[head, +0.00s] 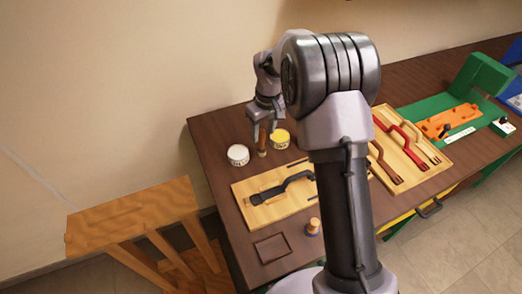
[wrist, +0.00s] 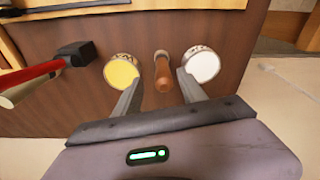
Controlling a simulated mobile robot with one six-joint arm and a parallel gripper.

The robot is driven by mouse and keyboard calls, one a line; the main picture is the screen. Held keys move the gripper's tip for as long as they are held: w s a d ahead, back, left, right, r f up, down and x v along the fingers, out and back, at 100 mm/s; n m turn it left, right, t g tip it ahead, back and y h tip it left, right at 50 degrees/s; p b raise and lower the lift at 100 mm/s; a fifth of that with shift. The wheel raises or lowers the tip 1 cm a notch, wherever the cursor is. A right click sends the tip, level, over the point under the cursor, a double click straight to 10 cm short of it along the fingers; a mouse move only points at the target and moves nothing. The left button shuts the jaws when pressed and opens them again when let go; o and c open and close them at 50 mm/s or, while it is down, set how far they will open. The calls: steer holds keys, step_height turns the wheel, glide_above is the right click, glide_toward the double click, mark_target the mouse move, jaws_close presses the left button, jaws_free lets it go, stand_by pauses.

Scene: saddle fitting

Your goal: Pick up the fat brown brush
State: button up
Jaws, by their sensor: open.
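The fat brown brush (wrist: 162,74) stands between two round tins in the wrist view, its handle end toward my camera. In the head view the brush (head: 262,143) shows at my fingertips. My gripper (wrist: 159,78) is open, with one finger on each side of the brush; I cannot tell whether either finger touches it. In the head view my gripper (head: 262,127) points down over the far left part of the table. The brush's lower end is partly hidden by its own handle in the wrist view.
A tin with yellow content (wrist: 121,72) and a tin with white content (wrist: 202,65) stand close on either side. A black-headed hammer with a red handle (wrist: 35,82) lies nearby. In the head view, a wooden board (head: 250,215) with a black tool lies in front.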

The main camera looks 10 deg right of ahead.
mark_target(261, 142)
steer(key=f+b, duration=0.1)
steer(key=f, duration=0.2)
steer(key=f+b, duration=0.1)
steer(key=f, duration=0.1)
steer(key=shift+a+f+b, duration=0.3)
steer(key=shift+a, duration=0.1)
steer(key=shift+r, duration=0.15)
steer(key=shift+c, duration=0.9)
jaws_close()
step_height(261, 142, up, 10)
steer(key=p, duration=0.4)
